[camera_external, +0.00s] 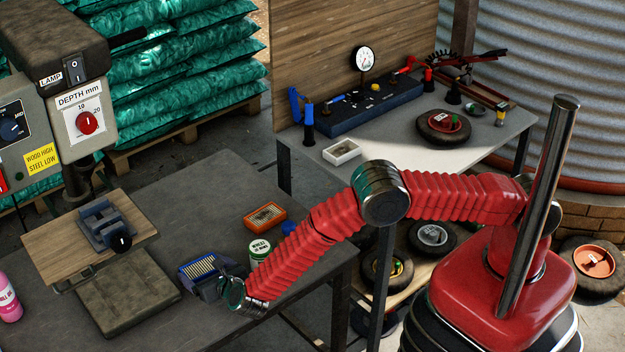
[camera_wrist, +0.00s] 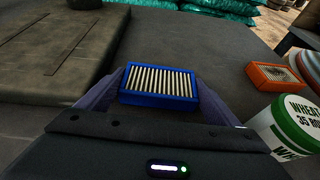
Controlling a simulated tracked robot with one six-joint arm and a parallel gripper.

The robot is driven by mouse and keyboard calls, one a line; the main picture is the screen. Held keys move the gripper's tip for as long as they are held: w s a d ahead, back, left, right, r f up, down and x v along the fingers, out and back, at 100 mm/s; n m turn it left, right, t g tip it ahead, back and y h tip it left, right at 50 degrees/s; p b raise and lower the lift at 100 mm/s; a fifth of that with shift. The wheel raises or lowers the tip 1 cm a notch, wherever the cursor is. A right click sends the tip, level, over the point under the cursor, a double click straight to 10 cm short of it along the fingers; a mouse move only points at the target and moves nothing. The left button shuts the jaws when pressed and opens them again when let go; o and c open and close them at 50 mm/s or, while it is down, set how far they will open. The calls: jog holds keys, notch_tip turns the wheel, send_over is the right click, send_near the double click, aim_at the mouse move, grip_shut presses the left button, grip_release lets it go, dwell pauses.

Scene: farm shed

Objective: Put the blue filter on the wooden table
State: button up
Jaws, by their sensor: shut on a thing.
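The blue filter (camera_external: 202,267), a flat blue frame with pale pleats, is between the fingers of my gripper (camera_external: 203,282). In the wrist view the filter (camera_wrist: 159,82) lies between the two dark fingers of my gripper (camera_wrist: 158,98), which is shut on it. I cannot tell whether the filter touches the grey bench. The wooden table (camera_external: 50,243) is a brown board on the drill press at the left, above the press's dark base (camera_external: 125,295). A grey-blue vise (camera_external: 105,224) with a black knob stands on the board's right half; its left half is bare.
A white-green tub (camera_external: 259,252), an orange filter (camera_external: 265,216) and a blue ball (camera_external: 288,227) are right of my gripper. The drill press head (camera_external: 80,120) overhangs the wooden table. A pink bottle (camera_external: 8,298) stands at the left edge.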

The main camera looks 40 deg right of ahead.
jog(key=shift+f, duration=0.1)
jog(key=o, duration=0.9)
jog(key=shift+o, duration=0.2)
jog(key=v, duration=1.3)
jog(key=shift+s+d, duration=0.35)
jog(key=shift+s, duration=0.05)
